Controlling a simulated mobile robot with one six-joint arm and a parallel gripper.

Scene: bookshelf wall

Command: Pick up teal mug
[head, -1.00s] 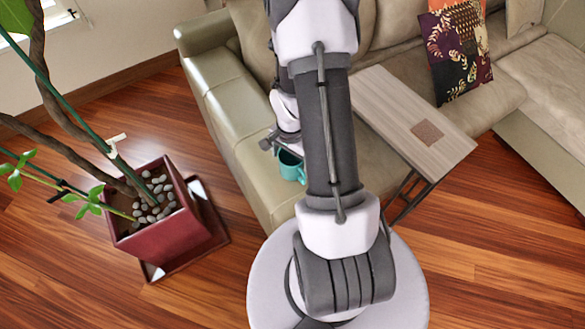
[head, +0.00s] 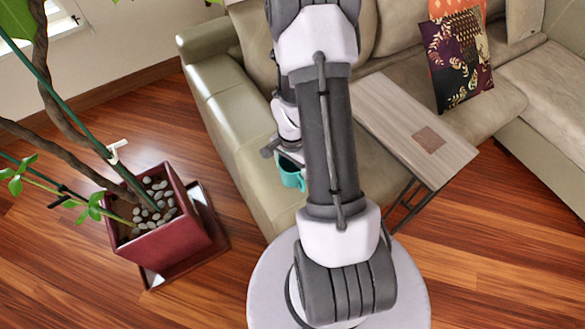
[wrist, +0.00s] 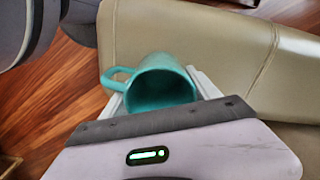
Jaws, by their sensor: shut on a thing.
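My gripper (wrist: 162,88) is shut on the mug. In the head view the gripper (head: 283,155) is mostly hidden by the mug and my arm. I cannot tell whether the mug touches the sofa.
A small wooden side table (head: 400,115) stands to the right of my arm. A red planter (head: 165,235) with a plant stands on the left. Patterned cushions (head: 457,60) lie on the sofa. Wood floor is clear at lower right.

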